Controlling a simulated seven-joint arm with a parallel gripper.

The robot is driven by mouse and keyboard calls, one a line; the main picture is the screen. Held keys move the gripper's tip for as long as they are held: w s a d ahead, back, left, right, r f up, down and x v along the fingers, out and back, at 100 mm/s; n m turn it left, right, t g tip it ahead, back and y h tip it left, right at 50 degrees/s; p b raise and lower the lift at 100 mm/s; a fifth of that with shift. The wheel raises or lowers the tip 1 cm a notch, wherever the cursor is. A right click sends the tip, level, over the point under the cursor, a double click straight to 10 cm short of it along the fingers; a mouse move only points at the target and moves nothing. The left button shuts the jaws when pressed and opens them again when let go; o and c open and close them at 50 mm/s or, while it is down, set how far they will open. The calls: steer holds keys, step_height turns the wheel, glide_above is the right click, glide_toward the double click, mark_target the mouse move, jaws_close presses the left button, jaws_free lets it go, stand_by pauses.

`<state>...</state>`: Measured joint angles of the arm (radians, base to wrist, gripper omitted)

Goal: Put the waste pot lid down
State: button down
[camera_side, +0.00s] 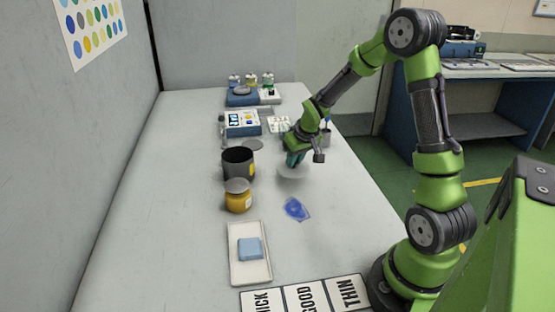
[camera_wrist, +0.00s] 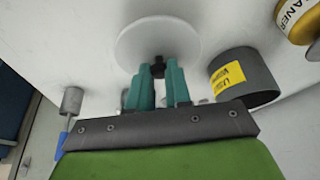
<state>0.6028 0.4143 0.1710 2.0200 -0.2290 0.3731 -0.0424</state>
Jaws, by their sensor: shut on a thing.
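My gripper (camera_side: 294,160) points down over the table to the right of the waste pot. Its teal fingers (camera_wrist: 159,80) are shut on the black knob of a pale round lid (camera_wrist: 135,42). The lid also shows in the side view (camera_side: 291,173), flat and low over the tabletop. I cannot tell whether it touches the table. The dark grey waste pot (camera_side: 238,170) stands open with a yellow label, and it shows at the right of the wrist view (camera_wrist: 250,88). The lid is apart from the pot.
A yellow jar (camera_side: 238,203) with a grey lid stands in front of the pot. A blue cloth (camera_side: 296,209) lies nearby. A white tray (camera_side: 236,272) holds a blue sponge. A grey disc (camera_side: 252,144) and a blue device (camera_side: 241,123) are behind the pot.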

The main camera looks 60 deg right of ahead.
steer(key=w, duration=0.1)
steer(key=w+d, duration=0.1)
steer(key=w, duration=0.1)
steer(key=shift+d+f, duration=0.15)
steer(key=shift+d, duration=0.05)
steer(key=shift+s+x, duration=0.2)
steer(key=shift+x, duration=0.7)
steer(key=shift+s+x, duration=0.2)
steer(key=shift+x, duration=0.65)
steer(key=shift+a+f, duration=0.1)
steer(key=shift+f, duration=0.15)
steer(key=c, duration=1.1)
jaws_free()
steer(key=shift+o, duration=0.2)
